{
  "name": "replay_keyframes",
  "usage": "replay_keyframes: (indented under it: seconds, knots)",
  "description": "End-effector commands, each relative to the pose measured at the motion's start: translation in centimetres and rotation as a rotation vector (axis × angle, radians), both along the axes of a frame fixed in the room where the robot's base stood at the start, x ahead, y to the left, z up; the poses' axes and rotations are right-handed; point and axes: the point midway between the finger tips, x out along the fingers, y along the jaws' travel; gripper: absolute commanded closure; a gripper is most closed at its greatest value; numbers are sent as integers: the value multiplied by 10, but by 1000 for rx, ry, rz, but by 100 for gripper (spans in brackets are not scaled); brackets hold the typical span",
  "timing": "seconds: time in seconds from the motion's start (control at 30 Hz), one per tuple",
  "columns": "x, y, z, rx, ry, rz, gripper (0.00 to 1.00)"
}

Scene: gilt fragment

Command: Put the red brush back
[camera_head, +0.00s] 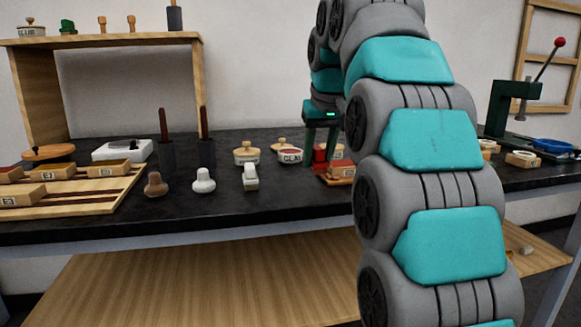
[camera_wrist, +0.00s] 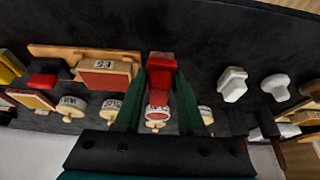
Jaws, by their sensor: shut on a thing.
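The red brush (camera_wrist: 160,68) is between the two green fingers of my gripper (camera_wrist: 160,88) in the wrist view. My gripper is shut on it. In the head view my gripper (camera_head: 321,138) is low over the black bench top, with the red brush (camera_head: 319,155) showing between its fingers. I cannot tell whether the brush touches the bench. A labelled white jar (camera_wrist: 157,113) shows beyond it, partly hidden by the brush and fingers.
Cream (camera_head: 251,178), white (camera_head: 203,180) and brown (camera_head: 155,185) pieces stand in a row to the left. Behind them are dark holders (camera_head: 207,155) with brown handles and labelled jars (camera_head: 247,153). A block (camera_head: 340,170) is close on the right. Bench room is clear near the front edge.

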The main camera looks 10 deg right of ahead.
Motion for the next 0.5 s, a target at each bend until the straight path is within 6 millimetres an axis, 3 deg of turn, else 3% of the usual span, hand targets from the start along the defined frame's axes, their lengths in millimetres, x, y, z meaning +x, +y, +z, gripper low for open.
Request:
replay_keyframes:
  seconds: [0.23,0.5]
  knots:
    - [39,32,-5,1,2,1,100]
    - [53,45,-7,1,0,0,100]
